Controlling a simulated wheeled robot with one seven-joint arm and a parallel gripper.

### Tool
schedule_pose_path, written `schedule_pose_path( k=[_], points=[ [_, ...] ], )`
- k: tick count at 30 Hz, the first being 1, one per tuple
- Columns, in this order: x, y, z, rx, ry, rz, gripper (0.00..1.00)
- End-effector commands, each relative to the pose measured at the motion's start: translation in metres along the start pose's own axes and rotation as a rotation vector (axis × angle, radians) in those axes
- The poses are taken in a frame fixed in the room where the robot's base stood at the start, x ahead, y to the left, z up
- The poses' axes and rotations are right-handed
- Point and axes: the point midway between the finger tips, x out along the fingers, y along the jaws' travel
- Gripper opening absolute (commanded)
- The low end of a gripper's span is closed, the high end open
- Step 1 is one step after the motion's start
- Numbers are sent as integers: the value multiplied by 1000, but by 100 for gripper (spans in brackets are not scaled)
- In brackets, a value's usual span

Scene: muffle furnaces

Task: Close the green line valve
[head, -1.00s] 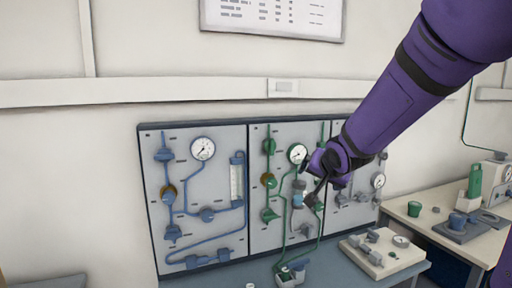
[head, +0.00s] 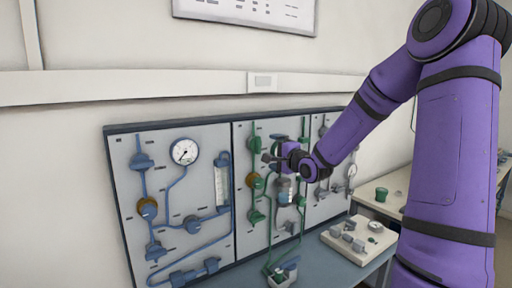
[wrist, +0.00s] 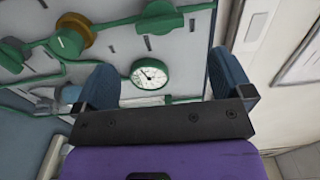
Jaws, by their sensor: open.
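The green line runs on the middle wall panel (head: 240,238). It has an upper green valve (head: 255,144), a green and brass fitting (head: 254,181) below it and a lower green valve (head: 257,216). Which one is the line valve I cannot tell. In the wrist view a green valve (wrist: 158,20) and the brass fitting (wrist: 74,36) lie beyond my fingers. My gripper (head: 269,157) is open and empty, in front of the panel, right of the upper valve and brass fitting. In the wrist view the round gauge (wrist: 149,74) shows between my spread fingers (wrist: 168,80); the head view hides it.
The blue line panel (head: 176,215) with its gauge (head: 185,151) is at left. A third panel (head: 325,206) stands at right, partly behind my arm. A pale block with fittings (head: 358,240) sits on the bench below. The wall left of the panels is clear.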

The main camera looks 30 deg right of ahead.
Motion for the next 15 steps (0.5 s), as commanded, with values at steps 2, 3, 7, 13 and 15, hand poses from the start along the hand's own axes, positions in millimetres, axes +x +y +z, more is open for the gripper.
schedule_pose_path(
  k=[2,3,7,13,15],
  points=[
    [13,0,1,4,-2,-1,98],
    [20,0,1,3,-3,0,98],
    [44,1,2,2,-3,0,98],
    [75,1,1,0,-2,2,98],
    [82,0,1,-1,-1,1,98]
  ],
)
